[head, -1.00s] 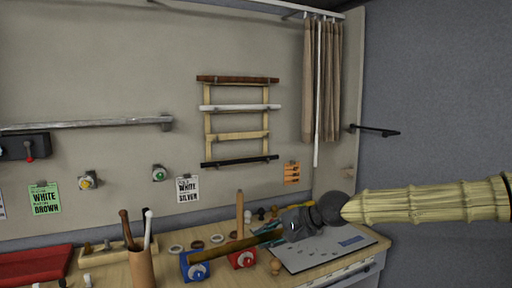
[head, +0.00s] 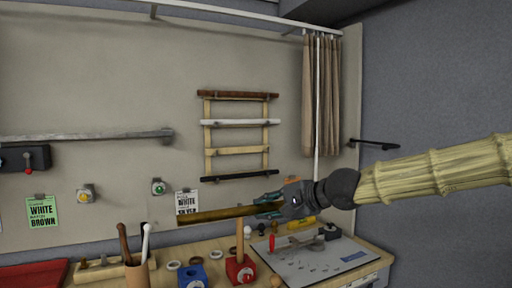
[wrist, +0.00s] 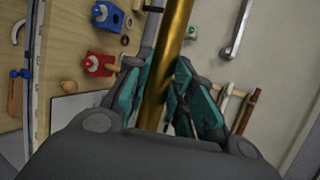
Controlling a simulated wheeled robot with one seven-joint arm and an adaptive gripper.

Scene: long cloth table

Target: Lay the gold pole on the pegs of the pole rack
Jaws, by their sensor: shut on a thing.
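The gold pole (head: 215,214) is held roughly level, its left end reaching out in front of the wall board. My gripper (head: 268,207) is shut on it near its right end. In the wrist view the shiny pole (wrist: 176,40) runs between the teal fingers of my gripper (wrist: 162,85). The pole rack (head: 208,138) hangs on the wall above the pole. It bears a brown pole (head: 237,95) on top, a white pole (head: 240,122) below it and a black pole (head: 238,176) at the bottom. The level between white and black shows only a bare wooden bar (head: 238,150).
Below stand a red block (head: 240,270) with an upright wooden peg, a blue block (head: 192,275) and a cup with sticks (head: 137,275). A grey board (head: 310,265) lies at the right. A curtain (head: 322,100) and a black wall bar (head: 375,144) are right of the rack.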

